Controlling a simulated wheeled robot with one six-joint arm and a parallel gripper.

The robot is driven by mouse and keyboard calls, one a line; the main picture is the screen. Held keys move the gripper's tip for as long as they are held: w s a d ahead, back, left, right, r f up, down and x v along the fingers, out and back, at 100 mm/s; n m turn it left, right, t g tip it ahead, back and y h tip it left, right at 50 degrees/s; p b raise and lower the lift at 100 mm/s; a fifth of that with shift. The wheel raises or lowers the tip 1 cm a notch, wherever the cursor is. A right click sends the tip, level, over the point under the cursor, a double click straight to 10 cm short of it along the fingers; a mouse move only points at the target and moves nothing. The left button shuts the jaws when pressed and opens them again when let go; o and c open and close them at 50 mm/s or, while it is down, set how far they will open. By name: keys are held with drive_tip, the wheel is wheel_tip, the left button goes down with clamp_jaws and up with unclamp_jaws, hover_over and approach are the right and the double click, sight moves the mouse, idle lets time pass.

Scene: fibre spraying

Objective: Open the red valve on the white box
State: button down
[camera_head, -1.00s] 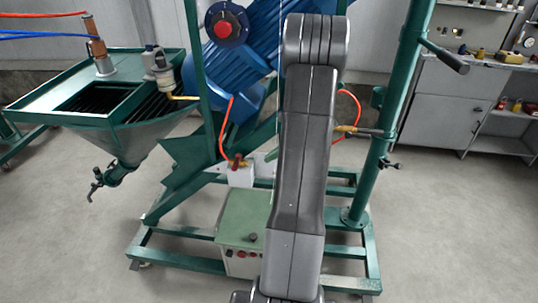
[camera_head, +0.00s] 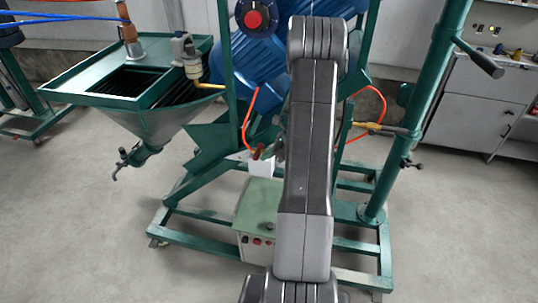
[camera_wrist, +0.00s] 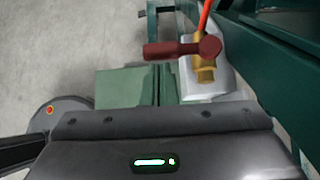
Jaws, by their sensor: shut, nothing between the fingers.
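The red valve (camera_head: 258,152) sits on the white box (camera_head: 262,168), left of my arm in the head view. In the wrist view the red valve handle (camera_wrist: 178,49) lies crosswise, pointing left from a brass body, on the white box (camera_wrist: 217,82). An orange hose rises from the valve. My gripper (camera_head: 279,147) shows only as a small dark part beside my arm, just right of the valve. Its dark housing fills the bottom of the wrist view, below the valve. The fingertips are hidden. The gripper is shut and empty, with nothing seen touching the handle.
A green cabinet (camera_head: 258,208) with buttons stands below the box on the green frame (camera_head: 205,226). Free floor lies at front left and right.

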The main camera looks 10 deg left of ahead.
sight(257, 157)
drive_tip(key=shift+s+a+m+t+b, duration=0.25)
drive_tip(key=shift+a+m+t+b, duration=0.15)
drive_tip(key=shift+m, duration=0.2)
drive_tip(key=a+m+t, duration=0.1)
drive_tip(key=a+m+t+b, duration=0.1)
drive_tip(key=m, duration=0.1)
drive_tip(key=shift+s+f+t+h+b, duration=0.1)
drive_tip(key=shift+s+t+h+b, duration=0.2)
drive_tip(key=shift+s+h, duration=0.1)
drive_tip(key=w+a+m+t+h+b, duration=0.1)
drive_tip(key=w+a+m+t+h, duration=0.2)
drive_tip(key=m, duration=0.9)
drive_tip(key=a+t+h, duration=0.2)
drive_tip(key=a+h, duration=0.2)
drive_tip(key=shift+w+m+h+b, duration=0.2)
drive_tip(key=shift+m+h+b, duration=0.2)
drive_tip(key=shift+a+r, duration=0.1)
drive_tip(key=shift+r, duration=0.1)
idle(0.3)
